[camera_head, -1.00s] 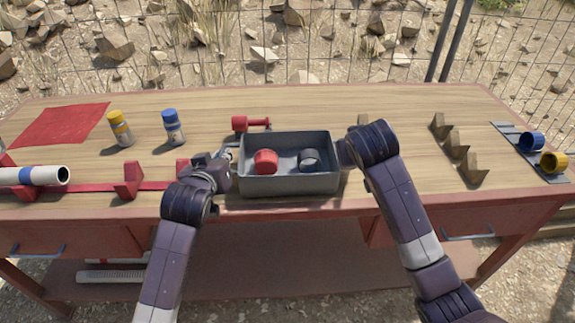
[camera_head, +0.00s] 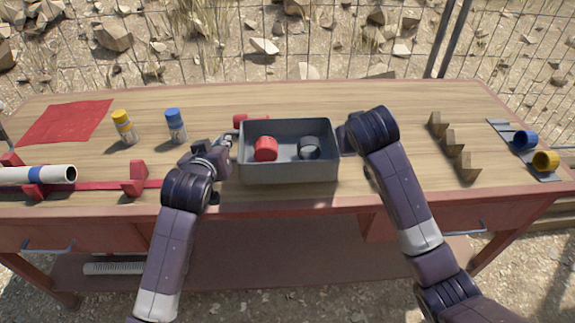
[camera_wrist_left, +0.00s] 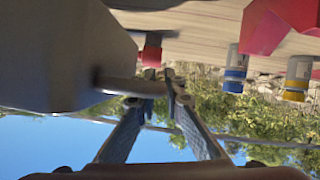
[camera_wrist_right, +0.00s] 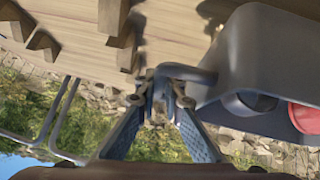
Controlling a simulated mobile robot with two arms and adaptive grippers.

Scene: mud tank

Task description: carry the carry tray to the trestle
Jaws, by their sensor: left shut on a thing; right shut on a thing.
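The carry tray (camera_head: 288,172) is a grey open box, roughly level, above the middle of the table. It holds a red cylindrical part (camera_head: 266,149) and a dark grey one (camera_head: 309,148). My left gripper (camera_head: 226,143) is shut on the tray's left handle, which also shows in the left wrist view (camera_wrist_left: 130,87). My right gripper (camera_wrist_right: 163,88) is shut on the right handle at the tray's other end; in the head view my right wrist hides its fingers. I cannot make out which thing is the trestle.
The wooden table (camera_head: 240,95) carries yellow-capped (camera_head: 125,128) and blue-capped (camera_head: 176,126) bottles, a red cloth (camera_head: 65,121), and a white pipe (camera_head: 50,175) on red supports. Wooden notched blocks (camera_head: 455,148) stand right, with blue and yellow rings beyond. A red part (camera_head: 240,120) lies behind the tray.

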